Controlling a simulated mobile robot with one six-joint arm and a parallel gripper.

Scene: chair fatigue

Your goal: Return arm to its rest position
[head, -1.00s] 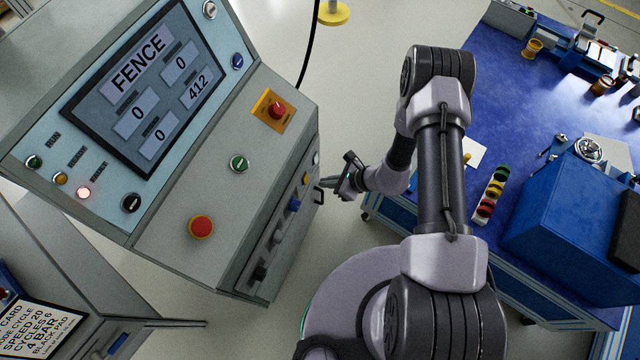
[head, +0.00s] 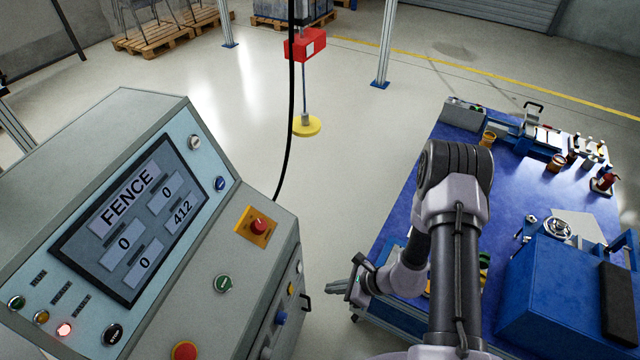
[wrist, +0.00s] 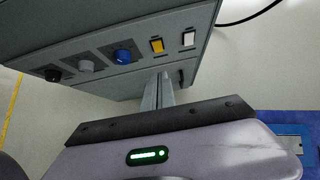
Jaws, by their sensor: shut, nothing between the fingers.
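My gripper (head: 338,287) is at the end of my folded arm, in the gap between the grey control console (head: 262,195) and the blue workbench (head: 415,215). In the wrist view its two fingers (wrist: 158,90) are together with nothing between them. They point toward the console's side panel, which carries several coloured knobs and switches (wrist: 122,55). I cannot tell how far the fingertips are from the panel; no contact is visible.
The console's screen (head: 130,225) reads FENCE. A red emergency button (head: 258,227) sits on a yellow plate. The bench holds a blue box (head: 550,285) and fixtures. Open floor lies beyond.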

